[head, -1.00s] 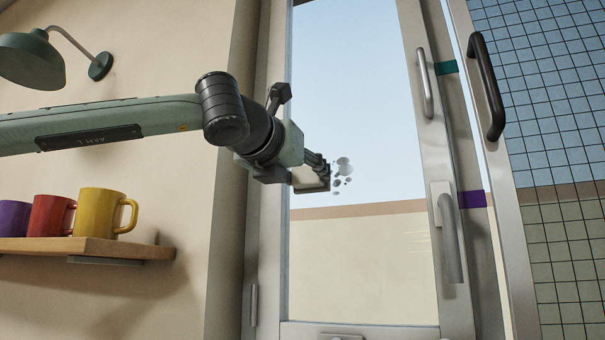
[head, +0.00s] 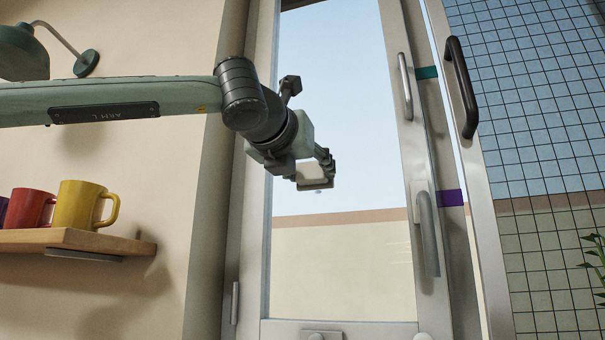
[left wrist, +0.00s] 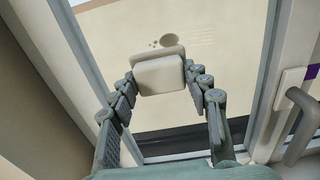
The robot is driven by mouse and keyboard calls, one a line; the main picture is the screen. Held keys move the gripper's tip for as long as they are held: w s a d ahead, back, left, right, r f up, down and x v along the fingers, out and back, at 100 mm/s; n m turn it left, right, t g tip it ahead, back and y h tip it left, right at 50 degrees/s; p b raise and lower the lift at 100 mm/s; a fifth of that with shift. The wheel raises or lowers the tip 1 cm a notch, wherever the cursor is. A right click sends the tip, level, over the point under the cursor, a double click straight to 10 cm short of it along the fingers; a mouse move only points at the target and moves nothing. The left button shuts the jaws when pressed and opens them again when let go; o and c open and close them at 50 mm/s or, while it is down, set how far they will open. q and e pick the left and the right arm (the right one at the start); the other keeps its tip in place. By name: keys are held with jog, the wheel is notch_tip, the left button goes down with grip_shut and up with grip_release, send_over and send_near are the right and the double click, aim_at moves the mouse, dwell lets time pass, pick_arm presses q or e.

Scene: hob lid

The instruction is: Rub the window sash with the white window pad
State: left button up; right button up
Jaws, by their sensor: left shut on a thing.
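My left gripper (head: 326,168) is in front of the upper middle of the window sash, whose frame (head: 408,150) surrounds a tall glass pane (head: 345,265). It is shut on the white window pad (head: 311,172), a pale block. In the left wrist view the pad (left wrist: 159,74) sits between the fingertips (left wrist: 160,78), facing the glass. A grey smudge with small spots (left wrist: 169,40) shows on the glass just beyond the pad; in the head view it is mostly hidden behind the gripper. I cannot tell whether the pad touches the glass. My right gripper is not in view.
A window handle (head: 427,235) and a slim grey pull (head: 405,86) are on the sash's right side. A black handle (head: 461,88) stands farther right. Mugs (head: 85,206) stand on a wooden shelf (head: 75,242) at left, below a green lamp (head: 22,52).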

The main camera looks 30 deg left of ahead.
pick_arm(q)
jog(key=shift+w+d+f+b, duration=0.1)
jog(key=shift+w+d+b, duration=0.1)
jog(key=shift+d, duration=0.15)
jog(key=shift+w+d+b, duration=0.1)
jog(key=shift+d+b, duration=0.1)
jog(key=shift+d, duration=0.15)
jog(key=shift+s+a+r+b, duration=0.15)
jog(key=shift+a+r+b, duration=0.45)
jog(key=shift+a+r, duration=0.3)
jog(key=a, duration=0.2)
jog(key=s+a+b, duration=0.1)
jog(key=shift+a, duration=0.35)
